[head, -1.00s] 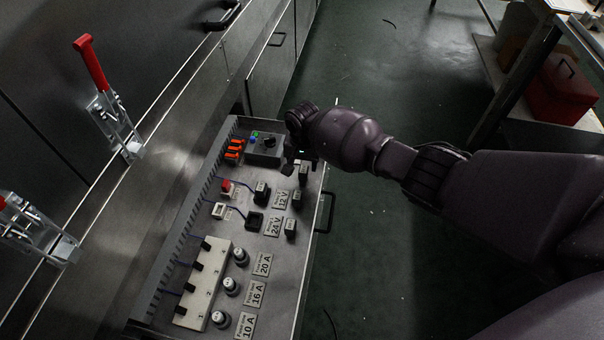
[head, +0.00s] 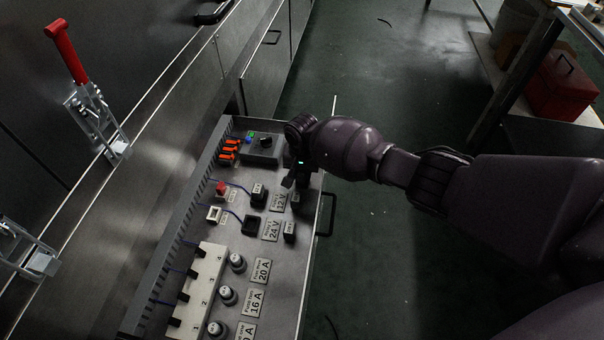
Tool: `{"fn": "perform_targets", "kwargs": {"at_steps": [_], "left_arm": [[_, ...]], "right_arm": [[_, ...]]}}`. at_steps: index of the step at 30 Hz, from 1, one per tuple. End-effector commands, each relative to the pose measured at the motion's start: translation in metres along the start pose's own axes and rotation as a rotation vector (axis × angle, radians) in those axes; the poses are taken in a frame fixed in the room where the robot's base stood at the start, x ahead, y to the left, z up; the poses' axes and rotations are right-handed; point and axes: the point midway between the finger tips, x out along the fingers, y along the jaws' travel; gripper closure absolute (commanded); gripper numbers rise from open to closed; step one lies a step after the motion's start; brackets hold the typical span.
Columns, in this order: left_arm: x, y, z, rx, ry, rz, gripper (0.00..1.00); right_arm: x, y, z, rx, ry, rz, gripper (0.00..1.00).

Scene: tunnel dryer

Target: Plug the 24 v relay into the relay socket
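A small dark relay (head: 289,232) stands on the panel just right of the plate marked 24 V (head: 271,230). The black relay socket (head: 251,225), its top looking open and empty, is left of that plate. Another dark relay (head: 296,201) stands by the 12 V plate (head: 280,202). My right gripper (head: 296,180) points down over the panel's right side, above and beyond both relays. Its dark fingers blend with the shadow, so its opening and anything between them cannot be made out. My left gripper is out of view.
A black block (head: 258,196) sits in the row above the empty socket. A grey box with a knob (head: 262,149), orange connectors (head: 229,150), a white fuse strip (head: 203,285) and round fuse caps (head: 237,262) crowd the panel. A drawer handle (head: 326,214) juts out at right.

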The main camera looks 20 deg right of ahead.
Motion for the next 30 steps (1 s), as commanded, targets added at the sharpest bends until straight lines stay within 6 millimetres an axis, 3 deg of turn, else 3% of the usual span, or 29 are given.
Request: {"fn": "perform_targets", "kwargs": {"at_steps": [3, 9, 14, 24, 30], "left_arm": [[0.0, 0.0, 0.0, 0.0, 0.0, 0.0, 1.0], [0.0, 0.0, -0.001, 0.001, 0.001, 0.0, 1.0], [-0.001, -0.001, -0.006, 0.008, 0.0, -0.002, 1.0], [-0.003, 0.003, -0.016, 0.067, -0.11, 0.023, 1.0], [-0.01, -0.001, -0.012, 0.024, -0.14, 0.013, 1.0]], "right_arm": [[0.0, 0.0, 0.0, 0.0, -0.001, 0.0, 0.95], [-0.001, 0.0, 0.0, 0.0, 0.0, 0.0, 0.95], [-0.016, -0.001, -0.001, 0.0, 0.004, -0.003, 0.95], [-0.102, -0.004, -0.004, 0.0, 0.016, -0.012, 0.95], [-0.151, -0.003, -0.003, 0.0, 0.013, -0.01, 0.95]]}}
